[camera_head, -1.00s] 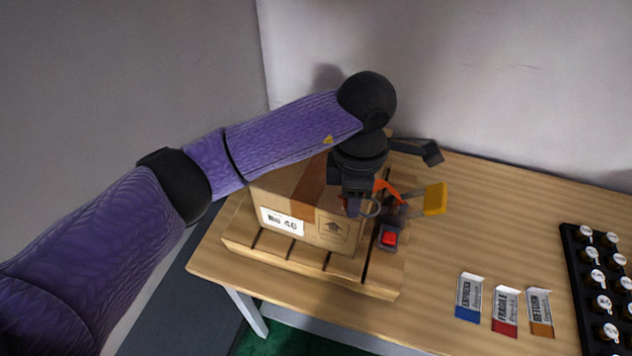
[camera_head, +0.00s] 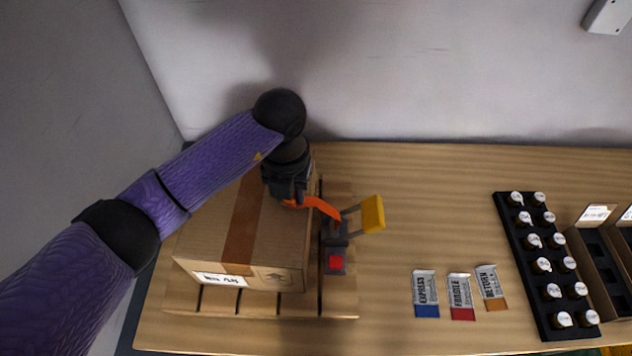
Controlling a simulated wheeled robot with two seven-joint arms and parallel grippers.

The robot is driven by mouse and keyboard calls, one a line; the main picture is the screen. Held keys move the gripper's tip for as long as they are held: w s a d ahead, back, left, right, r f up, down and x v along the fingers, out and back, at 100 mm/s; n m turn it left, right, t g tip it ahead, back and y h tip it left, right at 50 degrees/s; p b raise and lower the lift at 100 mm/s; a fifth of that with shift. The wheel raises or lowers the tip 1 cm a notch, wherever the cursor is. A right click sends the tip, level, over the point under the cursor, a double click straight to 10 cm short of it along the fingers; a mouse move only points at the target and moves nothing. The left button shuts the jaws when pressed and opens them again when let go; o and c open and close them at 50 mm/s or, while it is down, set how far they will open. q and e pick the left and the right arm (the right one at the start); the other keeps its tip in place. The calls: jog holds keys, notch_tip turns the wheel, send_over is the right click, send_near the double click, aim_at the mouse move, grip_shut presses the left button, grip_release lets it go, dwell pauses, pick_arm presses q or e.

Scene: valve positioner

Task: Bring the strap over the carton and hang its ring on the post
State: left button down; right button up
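The cardboard carton (camera_head: 210,235), with a brown tape band, sits on a wooden pallet (camera_head: 240,305). The orange strap (camera_head: 318,205) runs from a fixture (camera_head: 337,228) at the carton's right side up to my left gripper (camera_head: 290,199). My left gripper is above the carton's right edge, pointing down, and appears shut on the strap's end. Its fingertips and the ring are hard to make out. The fixture has a yellow-ended lever (camera_head: 372,213) and a red block (camera_head: 337,262). I cannot make out the post. My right gripper is out of view.
Three label cards, blue (camera_head: 426,293), red (camera_head: 460,296) and orange (camera_head: 490,287), lie on the wooden table (camera_head: 430,190). A black rack (camera_head: 547,265) of several white-topped pieces and a brown bin (camera_head: 594,240) are at the right. The table behind the cards is clear.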

pick_arm(q)
jog(key=a, duration=0.7)
jog(key=a+p, duration=0.1)
jog(key=a, duration=0.3)
jog(key=shift+w+a, duration=0.2)
jog(key=shift+w, duration=0.2)
jog(key=w+a+b, duration=0.1)
jog(key=a+b, duration=0.2)
jog(key=a, duration=1)
jog(key=f+b, duration=0.3)
jog(key=f, duration=0.1)
jog(key=f+b, duration=0.3)
jog(key=f, duration=0.1)
jog(key=f+b, duration=0.3)
jog(key=f, duration=0.1)
jog(key=shift+d+f+b, duration=0.35)
jog(key=shift+f, duration=0.05)
jog(key=shift+f+b, duration=0.3)
jog(key=shift+f, duration=0.15)
jog(key=shift+f+b, duration=1.55)
jog(key=shift+f, duration=0.55)
